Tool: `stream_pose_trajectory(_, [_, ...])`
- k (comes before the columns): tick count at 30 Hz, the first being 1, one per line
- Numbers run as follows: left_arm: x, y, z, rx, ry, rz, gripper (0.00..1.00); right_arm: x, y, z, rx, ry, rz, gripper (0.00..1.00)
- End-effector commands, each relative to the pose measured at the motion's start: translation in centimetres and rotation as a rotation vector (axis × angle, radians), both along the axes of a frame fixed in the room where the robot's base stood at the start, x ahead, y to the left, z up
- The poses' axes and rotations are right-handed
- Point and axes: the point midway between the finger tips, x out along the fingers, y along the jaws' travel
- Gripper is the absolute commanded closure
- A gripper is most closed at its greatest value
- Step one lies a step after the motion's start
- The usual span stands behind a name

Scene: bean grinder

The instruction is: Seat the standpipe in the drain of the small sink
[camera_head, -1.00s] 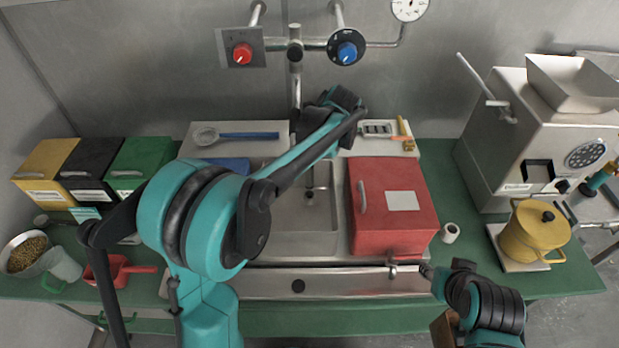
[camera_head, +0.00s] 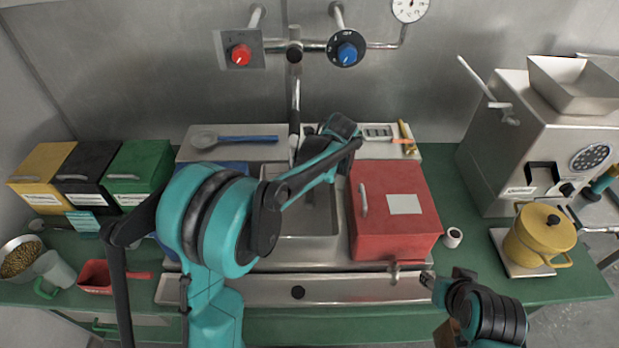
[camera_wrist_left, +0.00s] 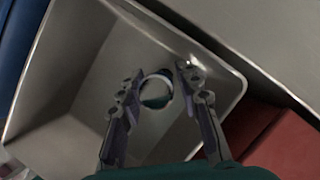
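A round pale ring with a dark greenish inside (camera_wrist_left: 156,89) shows low in the small sink (camera_wrist_left: 75,100) in the left wrist view. It may be the standpipe's top end or the drain; I cannot tell which. My left gripper (camera_wrist_left: 160,80) is open, its two fingers on either side of the ring with small gaps showing.
A red box (camera_head: 395,220) stands right of the basin, and a blue box (camera_head: 225,167) is at its left, partly hidden. A tap pipe (camera_head: 295,100) comes down behind. A blue-handled spoon (camera_head: 235,139) lies on the back ledge. A small white cup (camera_head: 453,237) stands right of the red box.

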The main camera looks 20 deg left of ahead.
Motion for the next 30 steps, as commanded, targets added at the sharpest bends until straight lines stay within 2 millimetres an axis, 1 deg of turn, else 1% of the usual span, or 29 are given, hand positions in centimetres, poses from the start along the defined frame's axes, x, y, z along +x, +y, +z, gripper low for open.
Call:
stream_pose_trajectory(8, [0.0, 0.0, 0.1, 0.0, 0.0, 0.0, 0.57, 0.0, 0.0, 0.0, 0.0, 0.0, 0.0, 0.6])
stream_pose_trajectory(12, [-0.1, -0.2, 0.9, 0.0, 0.0, -0.001, 0.57, 0.0, 0.0, 0.4, 0.0, 0.0, 0.0, 0.6])
stream_pose_trajectory(14, [-0.2, -0.5, 1.7, 0.0, 0.0, -0.001, 0.57, 0.0, 0.0, 0.8, 0.0, 0.0, 0.0, 0.6])
stream_pose_trajectory(24, [-1.6, -2.9, 8.5, 0.0, 0.0, -0.001, 0.57, 0.0, 0.0, 3.0, 0.0, 0.0, 0.0, 0.6])
stream_pose_trajectory(27, [-1.9, -3.5, 10.0, 0.0, 0.001, -0.002, 0.57, 0.0, 0.0, 3.4, 0.0, 0.0, 0.0, 0.6])
stream_pose_trajectory(30, [-2.1, -3.8, 10.9, 0.0, 0.0, -0.001, 0.57, 0.0, 0.0, 3.6, 0.0, 0.0, 0.0, 0.6])
